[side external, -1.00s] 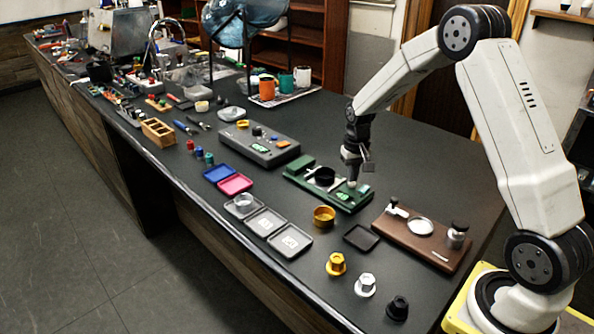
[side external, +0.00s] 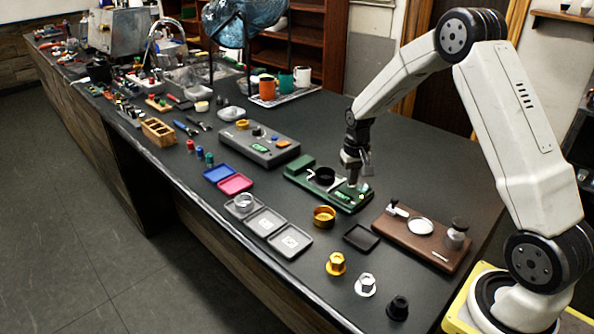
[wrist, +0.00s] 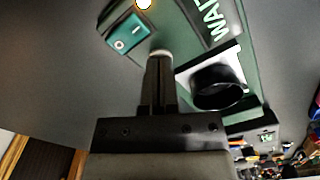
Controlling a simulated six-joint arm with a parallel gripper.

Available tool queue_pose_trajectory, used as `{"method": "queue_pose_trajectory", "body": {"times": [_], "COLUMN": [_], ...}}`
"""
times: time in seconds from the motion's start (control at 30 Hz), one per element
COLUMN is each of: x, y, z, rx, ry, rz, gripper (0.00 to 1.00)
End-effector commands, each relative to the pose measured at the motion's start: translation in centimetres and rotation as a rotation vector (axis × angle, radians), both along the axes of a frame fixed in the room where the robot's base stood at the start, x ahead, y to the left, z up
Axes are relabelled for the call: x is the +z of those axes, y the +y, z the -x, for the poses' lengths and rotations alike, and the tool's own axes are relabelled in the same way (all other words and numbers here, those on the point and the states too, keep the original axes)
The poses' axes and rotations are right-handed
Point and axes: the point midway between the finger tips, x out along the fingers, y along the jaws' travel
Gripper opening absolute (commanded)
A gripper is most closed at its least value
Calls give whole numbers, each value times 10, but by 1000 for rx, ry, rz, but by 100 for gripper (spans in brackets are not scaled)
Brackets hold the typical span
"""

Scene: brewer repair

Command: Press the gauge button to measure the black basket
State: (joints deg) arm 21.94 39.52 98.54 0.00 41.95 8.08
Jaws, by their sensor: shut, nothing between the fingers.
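The green gauge (side external: 300,181) stands on the dark counter with the black basket (side external: 325,174) upright on it; the basket also shows in the wrist view (wrist: 218,96). My gripper (side external: 354,186) is shut and empty, pointing down at the gauge's right part, beside the basket. In the wrist view my closed fingertips (wrist: 160,54) meet a pale round edge on the gauge, perhaps the button, mostly hidden by them. I cannot tell whether it is pressed in. The display (wrist: 212,20) shows letters like "WAI", partly cut off.
A brown wooden stand (side external: 412,244) is right of the gauge. A gold ring (side external: 324,216) and a small black tray (side external: 361,237) lie in front. A grey device (side external: 255,144) stands to the left. The counter behind the gauge is clear.

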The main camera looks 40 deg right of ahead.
Motion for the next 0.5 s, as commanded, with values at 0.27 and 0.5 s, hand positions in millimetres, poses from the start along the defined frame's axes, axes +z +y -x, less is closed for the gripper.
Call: {"method": "queue_pose_trajectory", "body": {"times": [0.27,0.5], "x": [5,16], "y": [0,0], "z": [0,0], "rx": [0,0], "ry": [-2,-1], "rz": [1,1], "gripper": [0,0]}}
